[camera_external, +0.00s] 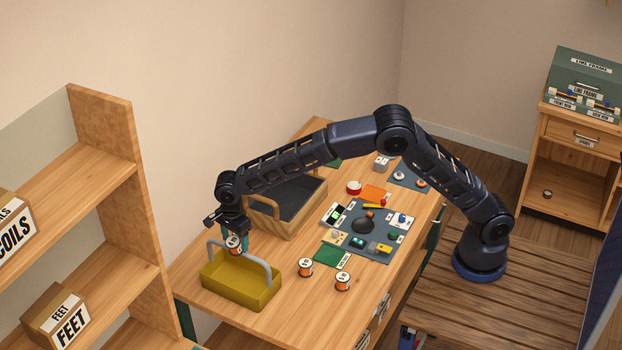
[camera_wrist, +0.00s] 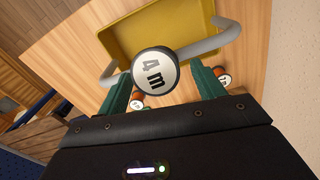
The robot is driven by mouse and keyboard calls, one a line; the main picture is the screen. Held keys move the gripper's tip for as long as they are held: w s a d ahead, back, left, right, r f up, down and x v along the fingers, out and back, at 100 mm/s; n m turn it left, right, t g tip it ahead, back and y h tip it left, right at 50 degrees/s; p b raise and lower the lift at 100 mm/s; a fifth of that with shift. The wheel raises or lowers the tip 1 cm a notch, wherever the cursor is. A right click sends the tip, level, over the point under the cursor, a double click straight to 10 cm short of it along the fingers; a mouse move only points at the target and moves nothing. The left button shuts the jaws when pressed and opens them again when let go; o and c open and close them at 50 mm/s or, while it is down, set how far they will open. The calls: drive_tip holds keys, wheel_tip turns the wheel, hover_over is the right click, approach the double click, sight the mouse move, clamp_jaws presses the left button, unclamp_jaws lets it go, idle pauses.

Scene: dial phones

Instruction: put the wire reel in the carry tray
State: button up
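My gripper (camera_external: 233,236) is shut on a wire reel (camera_external: 233,245), a small orange reel with a white top. In the wrist view the reel (camera_wrist: 155,73) shows "4 m" on its top, between the two green fingers. The carry tray (camera_external: 240,290) is a yellow open tray with a grey handle, at the near left end of the table. The held reel is above the tray, close to the handle in the picture. In the wrist view the tray (camera_wrist: 150,30) lies beyond the reel, and the grey handle (camera_wrist: 212,42) passes behind it. The exact height is hard to tell.
Two more reels, one (camera_external: 306,267) and another (camera_external: 343,281), stand on the table right of the tray. A wooden crate (camera_external: 291,221) stands behind the tray. A grey mat (camera_external: 362,252) with several small parts lies to the right.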

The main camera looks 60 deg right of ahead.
sight(235, 238)
drive_tip(key=shift+r, duration=0.1)
wheel_tip(235, 238, up, 10)
drive_tip(key=s+d+r+n+t, duration=0.1)
drive_tip(key=s+d+r+n, duration=0.2)
drive_tip(key=s+d+r, duration=0.5)
drive_tip(key=s+d+r+n+y, duration=0.1)
drive_tip(key=s+d+r+n, duration=0.15)
drive_tip(key=d, duration=0.85)
drive_tip(key=s+d+r+n+t, duration=0.1)
drive_tip(key=s+d+r+n, duration=0.2)
drive_tip(key=s+d+r, duration=0.5)
drive_tip(key=s+d+f+n+t, duration=0.15)
drive_tip(key=s+d+n, duration=0.45)
drive_tip(key=s+d, duration=0.65)
drive_tip(key=s+d+f+n, duration=0.2)
drive_tip(key=s+f, duration=0.1)
drive_tip(key=s, duration=0.4)
drive_tip(key=s+d+f+n+t+h, duration=0.1)
drive_tip(key=s+d+f+n, duration=0.1)
drive_tip(key=s, duration=0.6)
wheel_tip(235, 238, down, 3)
drive_tip(key=shift+d+r+n, duration=0.2)
drive_tip(key=shift+d+n, duration=0.2)
drive_tip(key=shift+n, duration=0.45)
